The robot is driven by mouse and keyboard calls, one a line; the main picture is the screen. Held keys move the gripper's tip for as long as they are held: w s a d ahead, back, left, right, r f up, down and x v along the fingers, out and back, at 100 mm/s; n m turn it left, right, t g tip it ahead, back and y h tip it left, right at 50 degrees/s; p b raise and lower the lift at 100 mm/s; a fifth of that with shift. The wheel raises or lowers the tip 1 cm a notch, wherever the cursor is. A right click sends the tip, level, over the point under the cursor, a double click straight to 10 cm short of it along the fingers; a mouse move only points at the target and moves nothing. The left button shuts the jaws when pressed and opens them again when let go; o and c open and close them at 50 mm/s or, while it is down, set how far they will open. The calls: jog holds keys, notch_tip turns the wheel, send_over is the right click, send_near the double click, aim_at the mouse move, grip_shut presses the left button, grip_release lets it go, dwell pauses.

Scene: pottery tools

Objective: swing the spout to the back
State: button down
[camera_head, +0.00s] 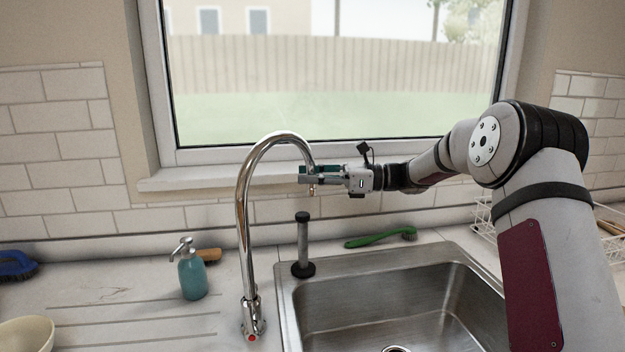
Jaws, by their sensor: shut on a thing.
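The chrome spout (243,190) rises from its base at the left front corner of the sink and arches over to the right and back. Its free end hangs above the rear left rim of the sink, near the window sill. My gripper (308,175) reaches in from the right and is shut on the spout near its downturned end. The fingers hide part of the spout end, and the tip (312,190) shows just below them.
A dark-capped grey post (303,245) stands below the spout end. A green brush (381,238) lies behind the steel sink (400,300). A teal soap bottle (192,272) stands left of the spout. A white dish rack (484,216) is at the right. The window sill (215,178) runs close behind my gripper.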

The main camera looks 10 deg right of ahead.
jog(key=c, duration=1.5)
grip_release()
jog(key=shift+o, duration=0.2)
jog(key=v, duration=1.2)
jog(key=shift+d, duration=0.1)
